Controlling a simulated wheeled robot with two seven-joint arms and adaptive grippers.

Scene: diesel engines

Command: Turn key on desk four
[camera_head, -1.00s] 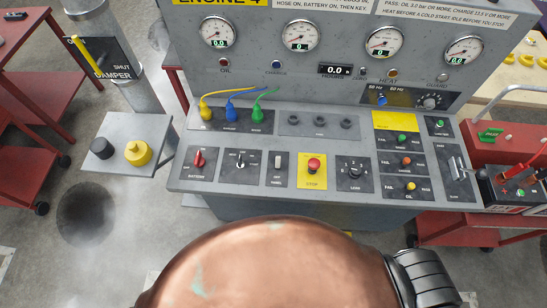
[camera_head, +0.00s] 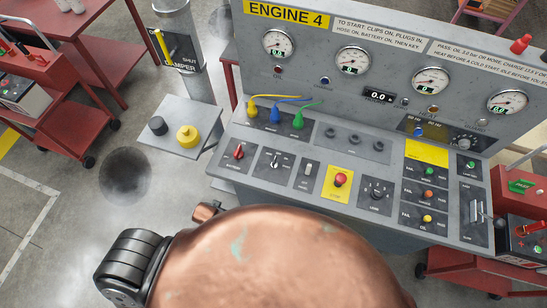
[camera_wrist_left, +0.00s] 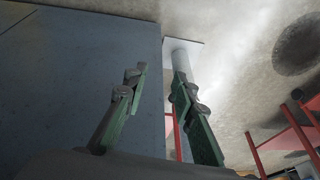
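The grey desk (camera_head: 300,215) labelled ENGINE 4 (camera_head: 288,14) stands ahead in the head view. A small silver rotary switch (camera_head: 274,160), which looks like the key, sits on its front panel. It is right of the red battery switch (camera_head: 239,152) and left of a small rocker switch (camera_head: 308,170). The key's exact position is too small to read. My left gripper (camera_wrist_left: 157,92) shows only in the left wrist view. Its green fingers are apart with nothing between them, and a large blue-grey surface (camera_wrist_left: 70,75) fills the left of that view. My right gripper is in neither current view.
A red stop button (camera_head: 340,180) sits right of the switches. Yellow, blue and green plugs (camera_head: 275,115) are in the desk. A side shelf (camera_head: 172,140) carries a black and a yellow knob, beside the damper post (camera_head: 173,20). Red carts (camera_head: 50,100) stand left, with open floor between.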

